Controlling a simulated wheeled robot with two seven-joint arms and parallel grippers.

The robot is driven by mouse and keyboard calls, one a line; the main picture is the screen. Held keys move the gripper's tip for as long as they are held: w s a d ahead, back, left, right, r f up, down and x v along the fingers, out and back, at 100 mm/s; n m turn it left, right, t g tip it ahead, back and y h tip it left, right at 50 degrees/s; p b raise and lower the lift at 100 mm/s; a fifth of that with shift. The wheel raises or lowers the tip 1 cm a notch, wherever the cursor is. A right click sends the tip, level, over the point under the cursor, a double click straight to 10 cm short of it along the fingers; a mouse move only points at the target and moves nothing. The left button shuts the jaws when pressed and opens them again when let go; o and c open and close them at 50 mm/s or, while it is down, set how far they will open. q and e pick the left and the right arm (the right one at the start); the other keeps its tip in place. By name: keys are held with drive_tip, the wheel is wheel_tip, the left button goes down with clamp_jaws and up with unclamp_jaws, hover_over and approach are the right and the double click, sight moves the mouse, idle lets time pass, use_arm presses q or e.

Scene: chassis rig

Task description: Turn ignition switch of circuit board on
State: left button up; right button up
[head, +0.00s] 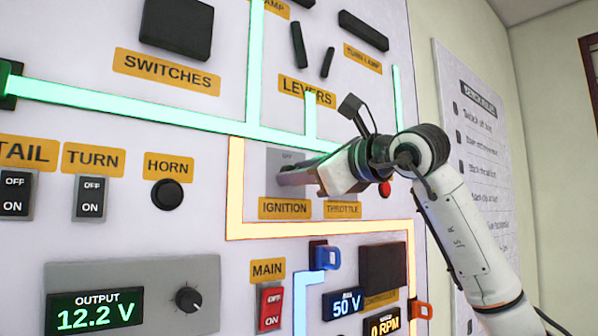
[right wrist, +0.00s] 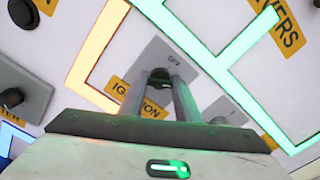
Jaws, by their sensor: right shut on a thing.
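The ignition switch's grey plate (head: 275,160) is on the upright circuit board, above the yellow IGNITION label (head: 284,208). My right gripper (head: 285,178) reaches it from the right, with its fingertips at the plate. In the right wrist view, the two fingers (right wrist: 162,88) are shut on the dark ignition knob (right wrist: 158,82). The OFF mark shows on the plate just beyond the fingertips. The fingers hide most of the knob, so its turn angle cannot be told. My left gripper is not in view.
The THROTTLE label (head: 342,210) and a red button (head: 385,190) are close to my right gripper. The HORN button (head: 167,194) is to the left. The red MAIN switch (head: 271,308) and lit displays are below. A paper sheet (head: 475,150) hangs at the right.

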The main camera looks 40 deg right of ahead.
idle(0.6)
drive_tip(key=o, duration=1)
drive_tip(key=s, duration=1)
drive_tip(key=shift+s+d+b, duration=0.15)
drive_tip(key=shift+d+b, duration=0.2)
